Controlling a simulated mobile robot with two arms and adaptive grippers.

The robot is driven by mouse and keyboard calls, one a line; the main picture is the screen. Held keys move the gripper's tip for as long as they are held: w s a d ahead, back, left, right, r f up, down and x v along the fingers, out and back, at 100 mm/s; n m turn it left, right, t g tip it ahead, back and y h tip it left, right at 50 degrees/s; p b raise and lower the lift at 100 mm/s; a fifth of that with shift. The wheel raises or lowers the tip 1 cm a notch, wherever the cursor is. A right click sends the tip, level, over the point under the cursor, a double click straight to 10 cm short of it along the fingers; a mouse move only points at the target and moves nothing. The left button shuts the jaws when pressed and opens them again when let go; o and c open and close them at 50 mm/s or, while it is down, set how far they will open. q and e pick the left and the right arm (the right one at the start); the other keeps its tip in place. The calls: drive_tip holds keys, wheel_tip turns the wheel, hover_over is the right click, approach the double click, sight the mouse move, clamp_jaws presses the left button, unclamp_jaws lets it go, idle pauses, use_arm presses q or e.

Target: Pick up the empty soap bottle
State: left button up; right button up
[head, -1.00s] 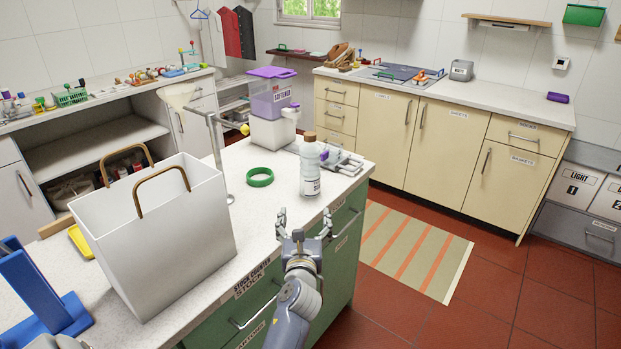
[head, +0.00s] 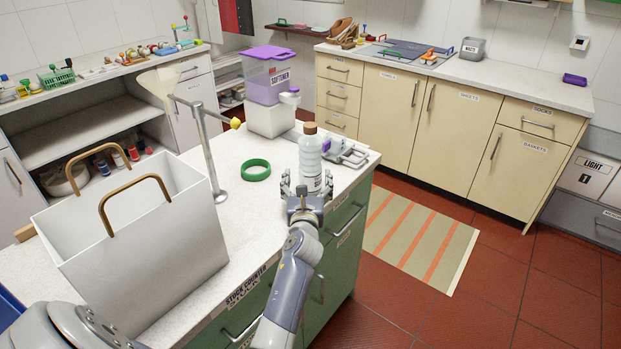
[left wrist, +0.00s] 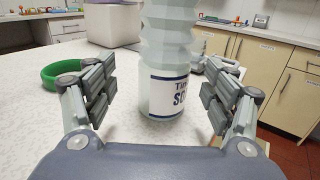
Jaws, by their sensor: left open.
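A pale, clear ribbed bottle with a brown cap (head: 310,160) stands upright on the white counter, near its right end. In the left wrist view the bottle (left wrist: 168,60) rises between my fingers, with a white label low on it; its top is cut off. My left gripper (head: 306,188) is open at the bottle's near side. In the left wrist view the open left gripper (left wrist: 160,92) has one finger on each side of the bottle, with a gap on both sides. Nothing is held. My right gripper is not seen.
A green ring (head: 256,170) lies left of the bottle. A purple-lidded softener dispenser (head: 270,90) stands behind. A metal latch device (head: 346,152) sits close at right. A white bag (head: 130,240) and a metal stand (head: 207,150) are at left.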

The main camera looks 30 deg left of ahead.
use_arm(q)
drive_tip(key=x, duration=0.4)
drive_tip(key=shift+w+d, duration=0.15)
drive_tip(key=shift+w, duration=0.55)
drive_tip(key=shift+a, duration=0.25)
drive_tip(key=c, duration=0.8)
drive_tip(key=shift+c, duration=1)
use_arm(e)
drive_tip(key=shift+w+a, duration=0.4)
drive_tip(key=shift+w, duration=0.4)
